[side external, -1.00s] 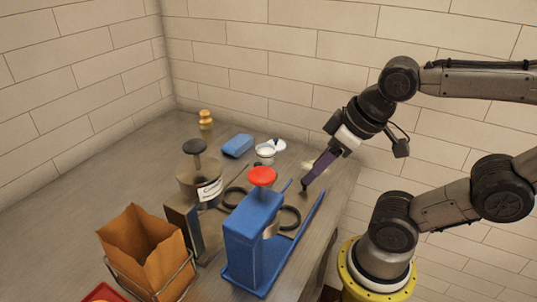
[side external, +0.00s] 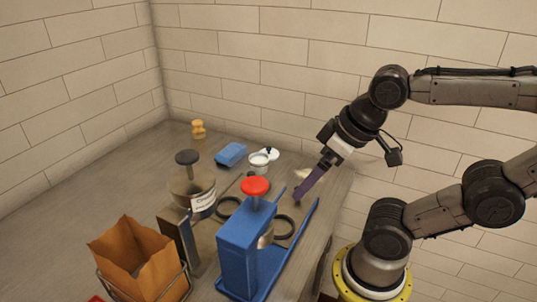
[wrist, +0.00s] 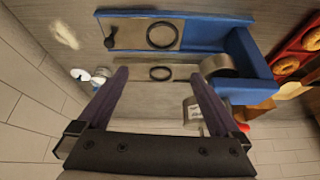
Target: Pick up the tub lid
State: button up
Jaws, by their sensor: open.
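The tub lid (side external: 271,153) is a small white disc with a dark knob, lying at the back of the counter just behind a white tub (side external: 259,161). In the wrist view, the white lid (wrist: 79,74) shows at the left, outside my left finger. My gripper (side external: 299,197) points down over the right part of the counter, to the right of and nearer than the lid. In the wrist view my gripper (wrist: 160,80) has its two purple fingers wide apart, with nothing held between them.
A blue stand with a red knob (side external: 255,186) is close in front of my gripper. A labelled canister (side external: 193,190), a blue block (side external: 231,154), a wooden piece (side external: 198,129) and a paper bag (side external: 140,262) are farther left. A red tray of bagels (wrist: 290,50) shows at the wrist view's right.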

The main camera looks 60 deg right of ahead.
jog(key=w+d+r+m, duration=0.2)
jog(key=w+r+m, duration=0.3)
jog(key=w+r, duration=0.25)
jog(key=m+g, duration=0.5)
jog(key=m, duration=0.4)
send_over(268, 149)
jog(key=f, duration=1.7)
jog(key=shift+w+d+f, duration=0.15)
jog(key=shift+d+f, duration=0.1)
jog(key=shift+f, duration=0.15)
jog(key=shift+s+a+f, duration=0.1)
jog(key=shift+f, duration=1.25)
jog(key=shift+s+a+f, duration=0.1)
jog(key=shift+f, duration=1.25)
